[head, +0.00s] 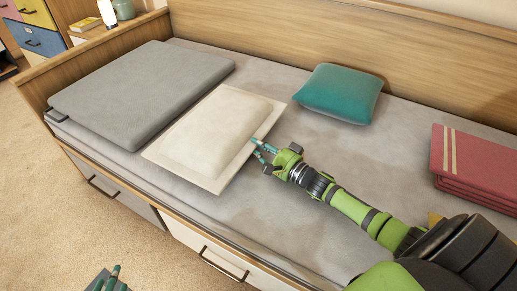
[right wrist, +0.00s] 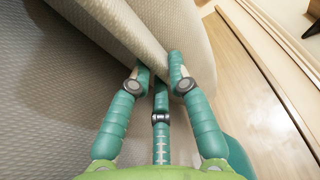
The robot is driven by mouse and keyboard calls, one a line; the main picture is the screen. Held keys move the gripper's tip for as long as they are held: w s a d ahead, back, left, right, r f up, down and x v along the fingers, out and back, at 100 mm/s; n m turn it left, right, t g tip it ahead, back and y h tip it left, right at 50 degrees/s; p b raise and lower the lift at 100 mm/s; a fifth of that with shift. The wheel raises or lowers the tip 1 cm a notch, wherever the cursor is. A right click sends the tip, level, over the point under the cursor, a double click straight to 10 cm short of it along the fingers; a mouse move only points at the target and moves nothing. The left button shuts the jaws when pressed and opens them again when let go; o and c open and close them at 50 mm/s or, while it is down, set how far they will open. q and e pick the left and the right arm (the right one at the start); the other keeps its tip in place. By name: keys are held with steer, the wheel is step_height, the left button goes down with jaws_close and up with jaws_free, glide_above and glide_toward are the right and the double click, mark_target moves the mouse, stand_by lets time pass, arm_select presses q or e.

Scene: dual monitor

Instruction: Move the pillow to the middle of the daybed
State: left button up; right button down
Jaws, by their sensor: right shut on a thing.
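The cream pillow (head: 215,132) with a flat border lies on the daybed's grey mattress (head: 240,215), left of the middle in the head view. Its left side is close to a folded grey blanket. My right gripper (head: 262,150) is shut on the pillow's right edge. In the right wrist view, the fingers (right wrist: 160,68) pinch the pillow's edge (right wrist: 148,35). My left gripper (head: 108,282) shows only in part at the bottom left, in front of the daybed and away from the pillow; its opening is unclear.
The folded grey blanket (head: 145,90) covers the daybed's left end. A teal cushion (head: 341,93) lies by the wooden backrest (head: 320,40). A folded red blanket (head: 477,165) lies at the right. Between it and the pillow the mattress is bare, apart from my right arm over it.

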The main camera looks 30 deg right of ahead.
arm_select(q)
steer(key=shift+w+d+r, duration=0.1)
steer(key=shift+w+r, duration=0.1)
steer(key=shift+r, duration=0.1)
arm_select(e)
steer(key=shift+r, duration=0.1)
arm_select(q)
steer(key=shift+t, duration=0.3)
arm_select(e)
steer(key=c, duration=1.2)
jaws_free()
steer(key=shift+f, duration=0.25)
arm_select(q)
steer(key=shift+w+d+r, duration=0.1)
steer(key=shift+r, duration=0.05)
arm_select(e)
steer(key=shift+o, duration=0.2)
steer(key=shift+r, duration=0.1)
